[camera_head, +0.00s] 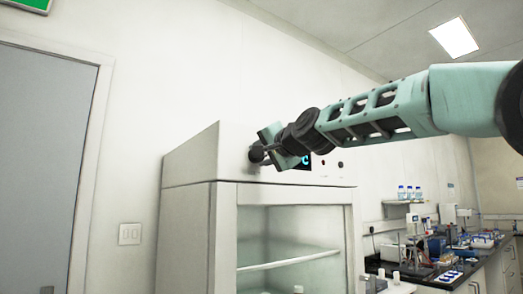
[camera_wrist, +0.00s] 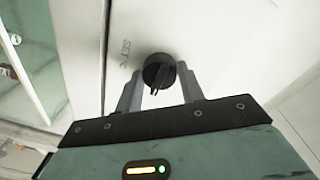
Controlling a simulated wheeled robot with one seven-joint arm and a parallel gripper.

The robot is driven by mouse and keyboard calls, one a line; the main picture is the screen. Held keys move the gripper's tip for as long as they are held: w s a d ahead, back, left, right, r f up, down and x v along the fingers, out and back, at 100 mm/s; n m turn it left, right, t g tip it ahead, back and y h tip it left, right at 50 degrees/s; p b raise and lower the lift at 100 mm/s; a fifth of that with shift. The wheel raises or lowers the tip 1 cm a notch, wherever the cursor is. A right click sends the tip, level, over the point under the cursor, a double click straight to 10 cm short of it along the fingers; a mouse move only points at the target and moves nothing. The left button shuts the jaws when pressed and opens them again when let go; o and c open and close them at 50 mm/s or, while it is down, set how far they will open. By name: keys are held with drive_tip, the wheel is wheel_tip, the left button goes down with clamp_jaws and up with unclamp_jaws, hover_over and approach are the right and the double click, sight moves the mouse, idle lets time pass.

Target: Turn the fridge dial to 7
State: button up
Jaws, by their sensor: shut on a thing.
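The fridge (camera_head: 190,170) is a tall off-white cabinet with a glass front, its control panel across the top. The dial (camera_wrist: 158,68) is a round black knob with a pointer ridge, in the wrist view. Lettering reading like "SET °C" is beside it. My gripper (camera_wrist: 160,85) has its two grey fingers on either side of the dial, shut on it. In the head view my gripper (camera_head: 262,153) reaches the panel from the right and partly covers the dial. A display with blue characters (camera_head: 305,161) is partly hidden behind my gripper. I cannot read the dial's number.
The glass door (camera_head: 290,228) shows a shelf (camera_head: 288,260) inside. A grey door (camera_head: 45,150) and a wall switch (camera_head: 130,234) are at left. A lab bench (camera_head: 465,268) with bottles and equipment is at right. My arm extends across the upper right.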

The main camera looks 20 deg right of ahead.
drive_tip(key=m+p, duration=0.1)
drive_tip(key=m, duration=0.4)
drive_tip(key=shift+d+y, duration=0.1)
drive_tip(key=shift+y, duration=0.2)
drive_tip(key=shift+m, duration=0.3)
drive_tip(key=o, duration=1)
drive_tip(key=shift+c, duration=0.2)
drive_tip(key=b+v, duration=0.7)
drive_tip(key=v, duration=1)
drive_tip(key=shift+s+r, duration=0.2)
drive_tip(key=shift+r, duration=0.1)
